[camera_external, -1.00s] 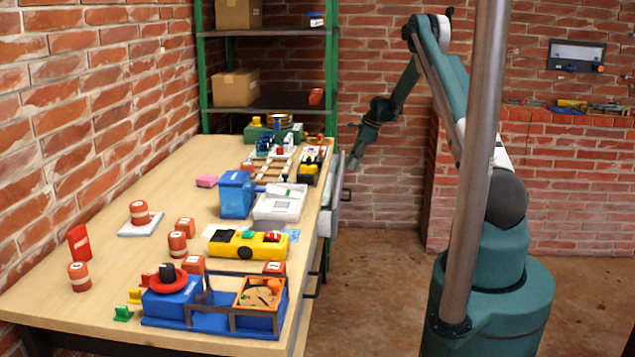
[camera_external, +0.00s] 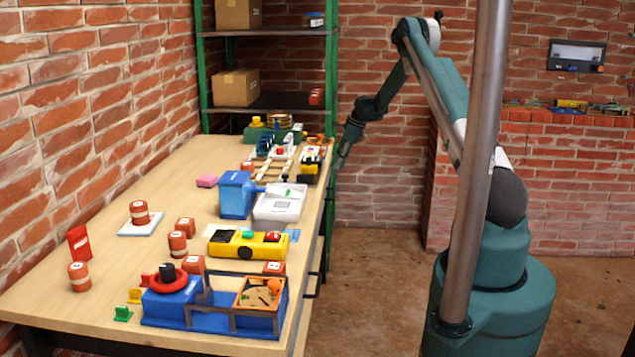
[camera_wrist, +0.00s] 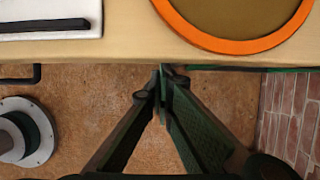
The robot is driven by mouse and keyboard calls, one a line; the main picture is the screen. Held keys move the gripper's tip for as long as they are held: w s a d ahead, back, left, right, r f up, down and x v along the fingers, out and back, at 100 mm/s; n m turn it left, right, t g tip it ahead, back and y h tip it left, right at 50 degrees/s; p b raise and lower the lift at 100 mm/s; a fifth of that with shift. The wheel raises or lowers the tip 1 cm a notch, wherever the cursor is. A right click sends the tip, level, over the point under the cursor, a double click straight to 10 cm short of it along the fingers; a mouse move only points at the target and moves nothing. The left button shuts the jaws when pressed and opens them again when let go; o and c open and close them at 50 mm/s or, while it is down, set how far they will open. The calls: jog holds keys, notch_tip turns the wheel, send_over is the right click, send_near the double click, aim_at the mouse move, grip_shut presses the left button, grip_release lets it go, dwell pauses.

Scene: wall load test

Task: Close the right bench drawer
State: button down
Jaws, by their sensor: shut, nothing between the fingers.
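The bench (camera_external: 150,190) runs along the left wall in the external view. Its right drawer, at the far end of the front side, no longer sticks out; its front (camera_external: 327,200) looks about flush with the bench edge, partly hidden by my gripper. My gripper (camera_external: 337,166) is shut and empty, pointing down at that front side. In the wrist view the fingertips of my gripper (camera_wrist: 163,72) meet right at the bench's front edge (camera_wrist: 120,58). Whether they touch the drawer front cannot be told.
The other drawer's dark handle (camera_external: 314,281) juts from the near part of the bench front. Toys and a white tray (camera_external: 280,203) cover the bench top. A metal pole (camera_external: 478,170) stands before my arm. The floor (camera_external: 375,290) beside the bench is clear.

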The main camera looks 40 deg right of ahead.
jog(key=shift+w+a, duration=0.2)
jog(key=shift+a, duration=0.2)
jog(key=s+d+r+p, duration=0.1)
jog(key=s+d+r, duration=0.5)
jog(key=r, duration=0.3)
jog(key=shift+d+r+p, duration=0.15)
jog(key=shift+p, duration=0.25)
